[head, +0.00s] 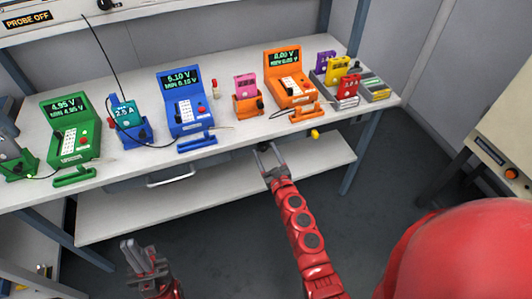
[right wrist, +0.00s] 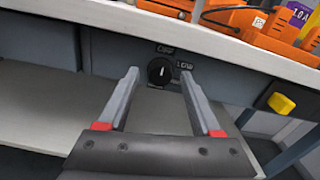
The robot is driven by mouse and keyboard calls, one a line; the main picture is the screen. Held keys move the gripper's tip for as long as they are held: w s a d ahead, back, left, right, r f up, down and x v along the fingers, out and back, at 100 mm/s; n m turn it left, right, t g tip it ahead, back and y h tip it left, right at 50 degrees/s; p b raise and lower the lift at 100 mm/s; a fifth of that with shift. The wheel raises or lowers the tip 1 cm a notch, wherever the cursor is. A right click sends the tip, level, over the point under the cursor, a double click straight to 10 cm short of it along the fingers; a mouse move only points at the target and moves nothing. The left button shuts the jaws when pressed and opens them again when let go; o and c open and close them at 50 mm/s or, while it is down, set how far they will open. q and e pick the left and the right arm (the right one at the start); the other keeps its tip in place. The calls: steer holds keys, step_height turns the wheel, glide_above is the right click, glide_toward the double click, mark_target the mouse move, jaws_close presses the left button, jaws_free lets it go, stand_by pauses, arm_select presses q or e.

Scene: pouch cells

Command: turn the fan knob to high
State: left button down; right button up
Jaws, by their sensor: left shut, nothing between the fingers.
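The fan knob (right wrist: 159,71) is a round black dial with a white pointer line on the grey panel under the bench top, seen in the right wrist view. Its pointer stands about straight up, toward the label OFF. A label LOW is to its upper right; I cannot make out a HIGH label. My right gripper (right wrist: 158,98) is open and empty, with its fingers on either side of the knob's line of sight; contact is not visible. In the head view the right gripper (head: 267,150) is at the bench's front edge. My left gripper (head: 130,245) is shut and empty, low and away from the bench.
A yellow knob (right wrist: 281,103) sticks out of the panel to the right. The white bench top (head: 230,137) carries green, blue and orange testers and several coloured cells. A lower shelf (head: 225,195) and a drawer handle (head: 171,177) are below. A beige cabinet (head: 505,130) stands at the right.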

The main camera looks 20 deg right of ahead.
jaws_close()
